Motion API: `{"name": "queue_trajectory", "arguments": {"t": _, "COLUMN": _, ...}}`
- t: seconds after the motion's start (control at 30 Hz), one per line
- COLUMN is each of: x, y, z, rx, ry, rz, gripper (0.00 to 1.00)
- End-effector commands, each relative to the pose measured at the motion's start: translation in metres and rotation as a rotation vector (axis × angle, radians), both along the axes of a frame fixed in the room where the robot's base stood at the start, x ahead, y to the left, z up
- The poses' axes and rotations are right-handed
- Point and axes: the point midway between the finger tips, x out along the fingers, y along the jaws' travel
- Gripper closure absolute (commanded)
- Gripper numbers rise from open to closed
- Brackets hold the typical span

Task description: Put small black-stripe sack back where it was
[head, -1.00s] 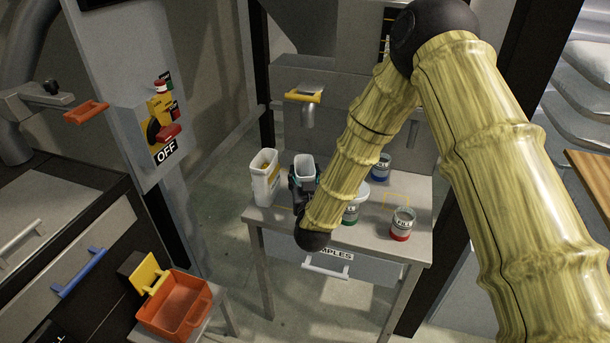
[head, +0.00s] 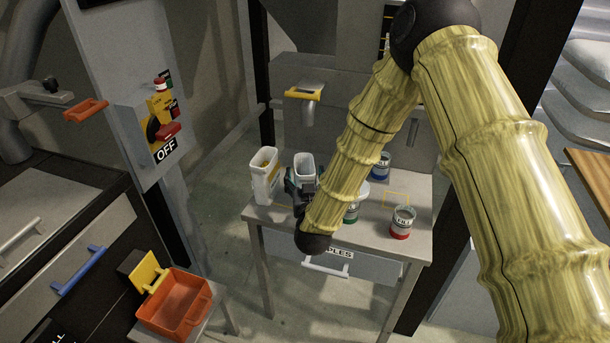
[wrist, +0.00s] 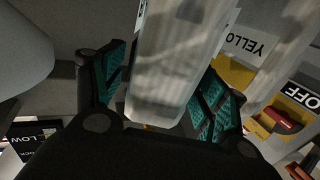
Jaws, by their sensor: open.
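A small pale sack-shaped container with an open top (head: 304,166) is upright at the back left of the small table (head: 280,216). Its stripe is hidden from me, so I cannot confirm that it is black. My gripper (head: 303,186) is low at its near side. In the wrist view, the pale container (wrist: 178,70) stands between the teal pads of my gripper (wrist: 163,85). The jaws are open, and a gap shows beside the left pad. The container's base is hidden in the head view.
A white container with a yellow stripe (head: 264,176) stands close on the left. A red-banded can (head: 402,222), a green-banded can (head: 352,212) and a blue-banded can (head: 381,165) are to the right. A yellow outline (head: 397,198) marks a bare patch of tabletop.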

Motion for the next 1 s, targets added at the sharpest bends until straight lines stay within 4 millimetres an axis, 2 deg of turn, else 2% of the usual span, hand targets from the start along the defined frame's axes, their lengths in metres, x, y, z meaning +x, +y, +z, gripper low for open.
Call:
{"name": "queue_trajectory", "arguments": {"t": 0.3, "x": -0.059, "y": -0.004, "z": -0.001, "rx": -0.001, "ry": 0.001, "rz": 0.002, "gripper": 0.27}}
{"name": "queue_trajectory", "arguments": {"t": 0.5, "x": -0.088, "y": -0.007, "z": 0.001, "rx": 0.0, "ry": 0.0, "rz": 0.001, "gripper": 0.27}}
{"name": "queue_trajectory", "arguments": {"t": 0.7, "x": -0.102, "y": -0.008, "z": 0.002, "rx": 0.0, "ry": -0.001, "rz": 0.001, "gripper": 0.27}}
{"name": "queue_trajectory", "arguments": {"t": 1.0, "x": -0.104, "y": -0.008, "z": 0.002, "rx": 0.0, "ry": -0.001, "rz": 0.001, "gripper": 0.27}}
